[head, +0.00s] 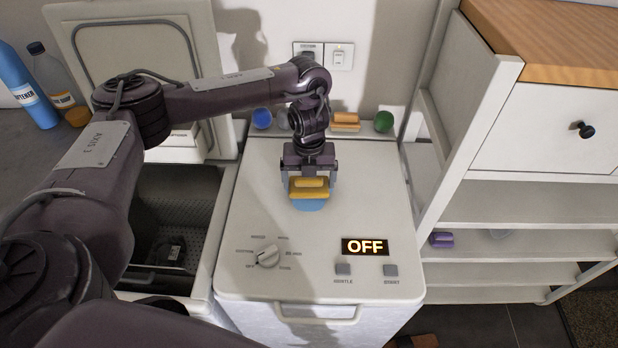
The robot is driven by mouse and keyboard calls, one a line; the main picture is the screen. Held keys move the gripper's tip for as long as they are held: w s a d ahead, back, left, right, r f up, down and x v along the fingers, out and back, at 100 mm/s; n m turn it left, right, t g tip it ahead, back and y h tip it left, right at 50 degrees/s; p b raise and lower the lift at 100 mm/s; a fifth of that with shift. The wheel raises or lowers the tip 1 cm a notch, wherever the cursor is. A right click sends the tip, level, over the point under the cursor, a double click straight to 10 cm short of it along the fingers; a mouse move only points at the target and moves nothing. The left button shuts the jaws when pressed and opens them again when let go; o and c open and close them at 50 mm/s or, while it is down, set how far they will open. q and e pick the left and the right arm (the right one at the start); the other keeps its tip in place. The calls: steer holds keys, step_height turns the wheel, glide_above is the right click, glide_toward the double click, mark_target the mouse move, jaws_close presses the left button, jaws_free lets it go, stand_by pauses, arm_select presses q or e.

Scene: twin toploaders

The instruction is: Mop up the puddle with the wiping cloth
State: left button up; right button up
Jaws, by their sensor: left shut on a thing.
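My left gripper (309,176) comes down over the middle of the right toploader's closed top (250,205). It is shut on a folded yellow wiping cloth (309,193). The blue puddle (311,205) shows just below the cloth's front edge, and the rest of it is hidden under the cloth and gripper. The cloth is at or very near the surface; I cannot tell whether it touches. My right gripper is not in view.
Behind stand a blue ball (262,118), a folded orange cloth (345,120) and a green ball (383,121). A dial (267,256), a lit OFF display (365,247) and two buttons sit in front. The left toploader (205,240) is open. Shelves (520,205) stand right.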

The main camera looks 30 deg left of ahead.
arm_select(q)
steer(key=shift+f, duration=0.55)
steer(key=shift+w+d+b, duration=0.15)
steer(key=shift+w+d, duration=0.25)
steer(key=shift+d, duration=0.35)
steer(key=shift+w+d+b, duration=0.1)
steer(key=shift+w+d, duration=0.25)
steer(key=shift+d, duration=0.4)
steer(key=shift+w+d+b, duration=0.15)
steer(key=shift+w+d, duration=0.25)
steer(key=shift+d, duration=0.35)
steer(key=shift+w+a+b, duration=0.25)
steer(key=shift+w+a, duration=0.45)
steer(key=shift+a, duration=0.35)
steer(key=shift+w+a+b, duration=0.25)
steer(key=shift+w+a, duration=0.45)
steer(key=shift+a, duration=0.35)
steer(key=shift+s+r+p, duration=0.2)
steer(key=shift+s+p, duration=0.65)
steer(key=shift+p, duration=0.1)
steer(key=s+p, duration=0.2)
steer(key=shift+s+a, duration=0.15)
steer(key=shift+s, duration=0.2)
steer(key=shift+s+f+p, duration=0.15)
steer(key=shift+s+p, duration=0.15)
steer(key=shift+s, duration=0.1)
